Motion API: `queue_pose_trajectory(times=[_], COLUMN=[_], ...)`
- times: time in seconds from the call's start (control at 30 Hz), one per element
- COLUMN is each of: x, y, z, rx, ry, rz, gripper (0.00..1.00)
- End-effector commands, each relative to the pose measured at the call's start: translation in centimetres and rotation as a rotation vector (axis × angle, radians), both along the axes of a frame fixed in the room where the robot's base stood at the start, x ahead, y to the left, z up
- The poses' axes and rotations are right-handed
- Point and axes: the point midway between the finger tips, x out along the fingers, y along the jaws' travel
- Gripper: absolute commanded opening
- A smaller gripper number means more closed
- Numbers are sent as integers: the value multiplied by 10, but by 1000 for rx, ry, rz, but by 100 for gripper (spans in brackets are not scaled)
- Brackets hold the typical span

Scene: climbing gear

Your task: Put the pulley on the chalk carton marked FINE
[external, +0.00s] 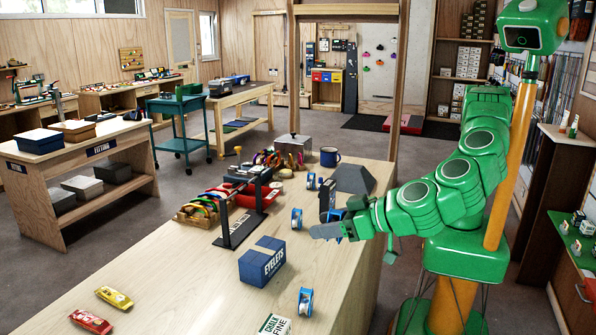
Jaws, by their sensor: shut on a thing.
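My gripper (326,214) reaches left over the bench from the green arm. It is shut on a small blue thing (337,215), which looks like the pulley; the fingers hide most of it. The chalk carton marked FINE (273,325) is at the bottom edge of the picture, near the front of the bench, partly cut off. Its white face reads CHALK FINE in green. My gripper is well behind the carton, farther up the bench and to its right.
A blue EYELETS box (262,262) and a blue-and-white wheel-shaped item (305,302) stand between my gripper and the carton. Another such item (297,218) is just left of my gripper. A black stand (245,215) is farther left. Two toy-like packets (114,297) lie front left.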

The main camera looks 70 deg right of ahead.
Motion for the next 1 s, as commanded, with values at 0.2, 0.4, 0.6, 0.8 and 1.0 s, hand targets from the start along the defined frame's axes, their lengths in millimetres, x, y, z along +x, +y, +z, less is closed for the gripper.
queue_pose_trajectory(times=[0.2, 0.4, 0.6, 0.8, 1.0], x=[1, 3, 12, 22, 31], y=[27, 38, 54, 71, 87], z=[6, 5, -4, -12, -20], rx=[3, 1, 2, 2, 2], ry=[-3, -3, -3, -3, -3], rz=[20, 27, 27, 26, 26], gripper=[20, 20, 20, 20, 20])
